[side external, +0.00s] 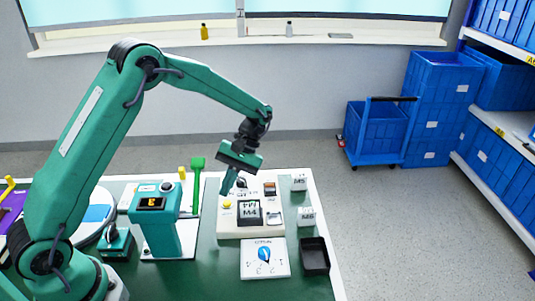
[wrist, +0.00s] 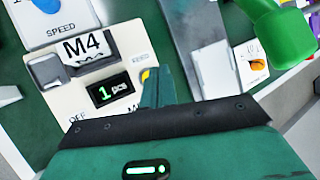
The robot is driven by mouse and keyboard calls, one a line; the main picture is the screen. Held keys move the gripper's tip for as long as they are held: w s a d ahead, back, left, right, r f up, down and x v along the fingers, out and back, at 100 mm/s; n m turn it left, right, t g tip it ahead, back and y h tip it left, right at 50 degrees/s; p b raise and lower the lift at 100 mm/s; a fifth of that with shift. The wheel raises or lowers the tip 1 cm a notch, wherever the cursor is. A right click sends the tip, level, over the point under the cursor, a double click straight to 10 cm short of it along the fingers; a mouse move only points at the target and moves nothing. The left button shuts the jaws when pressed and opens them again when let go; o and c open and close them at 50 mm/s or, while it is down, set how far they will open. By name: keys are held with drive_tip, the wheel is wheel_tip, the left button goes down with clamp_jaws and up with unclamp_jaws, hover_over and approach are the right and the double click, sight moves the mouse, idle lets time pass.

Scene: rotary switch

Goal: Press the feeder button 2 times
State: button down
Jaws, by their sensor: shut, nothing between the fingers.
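The feeder (side external: 223,230) is a cream box with an M4 label on a dark bin; it also shows in the wrist view (wrist: 128,100). Its yellow button (side external: 227,204) is on the left of its top. The feeder's small dark display (wrist: 112,90) reads "1 pcs" in green. My gripper (side external: 225,191) is shut and empty, pointing down with its tips just above or at the button; contact cannot be told.
A white panel with a blue knob (side external: 264,256) lies in front of the feeder. A black tray (side external: 315,257) and white blocks labelled M5 (side external: 299,183) and M6 (side external: 307,216) are to the right. A green upright handle (side external: 197,178) and a green display post (side external: 158,222) stand left.

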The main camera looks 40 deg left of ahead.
sight(229, 201)
drive_tip(key=shift+r, duration=1.95)
idle(1.2)
wheel_tip(229, 201, up, 4)
drive_tip(key=shift+f, duration=0.1)
drive_tip(key=shift+f, duration=0.1)
idle(0.4)
drive_tip(key=shift+f, duration=4.3)
drive_tip(key=shift+f, duration=0.45)
